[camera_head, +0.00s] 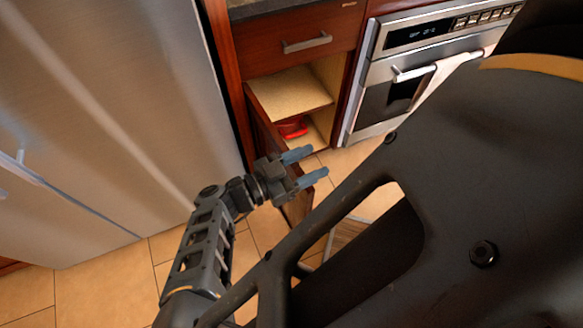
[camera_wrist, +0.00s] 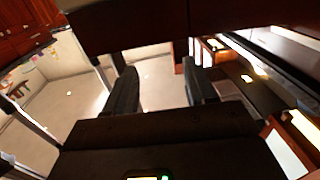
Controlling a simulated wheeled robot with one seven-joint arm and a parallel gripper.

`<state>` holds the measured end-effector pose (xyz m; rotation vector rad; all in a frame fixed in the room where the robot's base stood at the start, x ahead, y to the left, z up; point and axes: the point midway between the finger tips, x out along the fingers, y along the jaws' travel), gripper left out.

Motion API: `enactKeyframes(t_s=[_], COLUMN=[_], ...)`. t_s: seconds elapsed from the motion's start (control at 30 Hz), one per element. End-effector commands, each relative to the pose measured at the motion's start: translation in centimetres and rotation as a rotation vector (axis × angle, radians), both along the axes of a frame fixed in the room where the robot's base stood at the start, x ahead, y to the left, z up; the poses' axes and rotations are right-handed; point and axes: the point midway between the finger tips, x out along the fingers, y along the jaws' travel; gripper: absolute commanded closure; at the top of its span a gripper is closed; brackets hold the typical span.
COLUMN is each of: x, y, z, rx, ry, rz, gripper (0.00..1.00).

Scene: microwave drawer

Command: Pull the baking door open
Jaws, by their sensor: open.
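The oven (camera_head: 395,38) stands at the upper right in the head view, with a control panel along its top. Its door (camera_head: 372,108) looks shut. A bar handle (camera_head: 402,75) runs across the door's upper part, and a pale towel (camera_head: 447,68) hangs over it. My own body hides the oven's right part. My gripper (camera_head: 316,162) is open and empty, with its two blue-grey fingers pointing right. It is left of and below the oven door in the picture, apart from the handle. In the wrist view, the dark fingers (camera_wrist: 162,88) stand apart with nothing clear between them.
A lower cabinet (camera_head: 298,88) left of the oven stands open, with a red item (camera_head: 292,127) inside. Its swung-out door (camera_head: 265,125) is close behind my gripper. A closed drawer (camera_head: 300,50) is above. A steel refrigerator (camera_head: 110,100) fills the left. Tiled floor (camera_head: 100,285) shows below.

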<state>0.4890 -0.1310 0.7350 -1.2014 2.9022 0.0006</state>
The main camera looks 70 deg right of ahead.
Motion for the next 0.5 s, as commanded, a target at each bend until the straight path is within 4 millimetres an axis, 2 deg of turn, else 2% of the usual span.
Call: enactKeyframes(t_s=[0.03, 0.13, 0.3, 0.5], x=[-0.6, -1.4, -2.4, -2.8], y=[-0.7, -1.7, -3.0, -3.5], z=[1.2, 1.9, 2.6, 2.7], rx=[-0.002, -0.003, -0.001, 0.0], ry=[0.002, 0.001, 0.001, 0.0], rz=[-0.002, -0.001, -0.001, 0.001], gripper=[0.45, 0.45, 0.45, 0.45])
